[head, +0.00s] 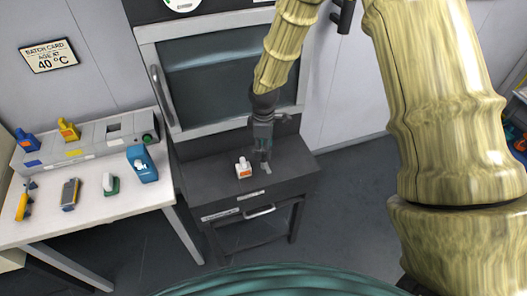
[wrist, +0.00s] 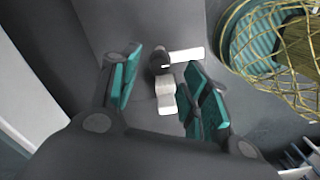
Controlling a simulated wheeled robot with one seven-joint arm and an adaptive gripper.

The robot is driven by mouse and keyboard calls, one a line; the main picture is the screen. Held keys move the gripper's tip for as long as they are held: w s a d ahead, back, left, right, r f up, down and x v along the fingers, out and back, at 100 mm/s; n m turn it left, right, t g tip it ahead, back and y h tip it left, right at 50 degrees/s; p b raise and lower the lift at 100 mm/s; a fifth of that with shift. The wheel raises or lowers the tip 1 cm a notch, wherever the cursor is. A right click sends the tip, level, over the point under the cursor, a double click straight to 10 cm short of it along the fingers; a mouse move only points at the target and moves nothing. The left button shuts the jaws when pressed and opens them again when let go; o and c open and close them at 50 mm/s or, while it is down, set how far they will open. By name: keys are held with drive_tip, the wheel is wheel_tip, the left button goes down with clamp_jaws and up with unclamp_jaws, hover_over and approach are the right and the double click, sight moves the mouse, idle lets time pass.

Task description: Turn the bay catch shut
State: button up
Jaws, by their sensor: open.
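The small light-grey piece (head: 265,168) at the front of the dark bench top looks like the bay catch. In the wrist view a pale, stepped lever (wrist: 165,95) shows beside a dark round knob (wrist: 158,62). My gripper (head: 262,157) points down right above it, at the bench's right half. In the wrist view my gripper (wrist: 158,92) is open, with its teal pads on either side of the pale lever. I see gaps on both sides and cannot tell whether either pad touches it. The catch's exact angle is hard to read.
A white bottle-like item with an orange label (head: 243,168) stands close left of my gripper. A glass-fronted cabinet door (head: 215,75) rises behind. The bench front has a drawer handle (head: 260,211).

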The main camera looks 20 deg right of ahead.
sight(266, 163)
drive_tip(key=shift+f+p, duration=0.4)
drive_tip(key=shift+f, duration=1.4)
clamp_jaws()
